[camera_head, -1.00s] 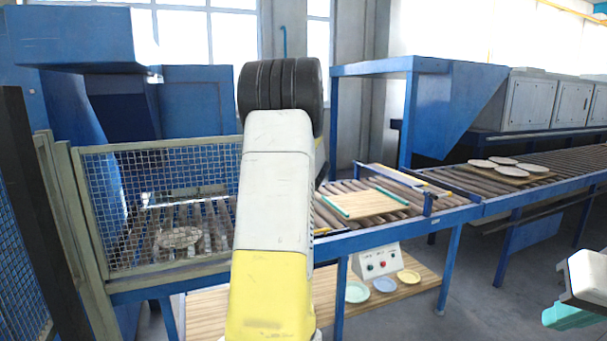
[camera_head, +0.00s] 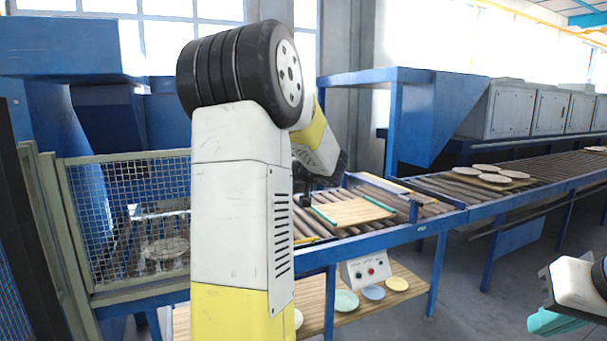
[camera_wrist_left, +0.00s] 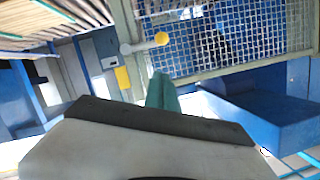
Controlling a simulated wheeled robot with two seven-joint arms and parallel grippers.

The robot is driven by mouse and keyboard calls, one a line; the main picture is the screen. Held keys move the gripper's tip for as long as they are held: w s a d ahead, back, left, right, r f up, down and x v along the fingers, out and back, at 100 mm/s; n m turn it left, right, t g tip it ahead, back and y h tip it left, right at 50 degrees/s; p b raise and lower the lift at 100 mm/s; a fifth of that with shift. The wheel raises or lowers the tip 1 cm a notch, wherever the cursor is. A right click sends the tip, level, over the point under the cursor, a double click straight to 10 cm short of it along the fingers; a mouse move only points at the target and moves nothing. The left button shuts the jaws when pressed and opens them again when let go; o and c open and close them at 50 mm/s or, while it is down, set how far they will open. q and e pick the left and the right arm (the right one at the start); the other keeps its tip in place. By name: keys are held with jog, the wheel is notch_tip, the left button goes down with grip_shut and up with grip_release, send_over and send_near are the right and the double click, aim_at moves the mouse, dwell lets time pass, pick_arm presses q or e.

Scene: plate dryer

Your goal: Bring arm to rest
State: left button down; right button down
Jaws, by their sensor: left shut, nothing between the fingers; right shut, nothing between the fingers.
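My left arm rises large through the middle of the head view, with yellow and white links and a black joint at its top. Beyond that joint, part of the arm bends down in front of the conveyor. The left gripper cannot be made out there. In the left wrist view the left gripper (camera_wrist_left: 161,92) shows teal fingers close together, with nothing held. My right gripper (camera_head: 552,321) shows teal at the lower right edge of the head view, shut and empty, apart from the conveyor and table.
A wooden board with green edges (camera_head: 352,212) lies on the roller conveyor (camera_head: 400,232). Further right, several plates (camera_head: 493,174) rest on it. A mesh fence (camera_head: 125,205) stands left. Below, a wooden shelf (camera_head: 408,297) holds a control box (camera_head: 366,270) and coloured plates (camera_head: 372,292).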

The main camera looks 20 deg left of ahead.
dwell(0.4)
pick_arm(q)
jog(key=s+d+f+m+g+h, duration=0.1)
jog(key=s+d+f+h, duration=0.2)
jog(key=s, duration=0.4)
jog(key=s+d+f+g+h, duration=0.1)
jog(key=s+d+g+h, duration=0.1)
jog(key=s+d, duration=0.4)
jog(key=s+d+f+m+h, duration=0.1)
jog(key=s+d+m+h, duration=0.2)
jog(key=s+d+h, duration=0.2)
jog(key=s+d+f+m+t+h, duration=0.1)
jog(key=s+d+h, duration=0.3)
jog(key=s+d, duration=0.7)
jog(key=d+f+m, duration=0.1)
jog(key=d, duration=0.3)
jog(key=shift+s+f+m+h, duration=0.2)
jog(key=shift+s+m+h, duration=0.05)
jog(key=shift+m+h, duration=0.15)
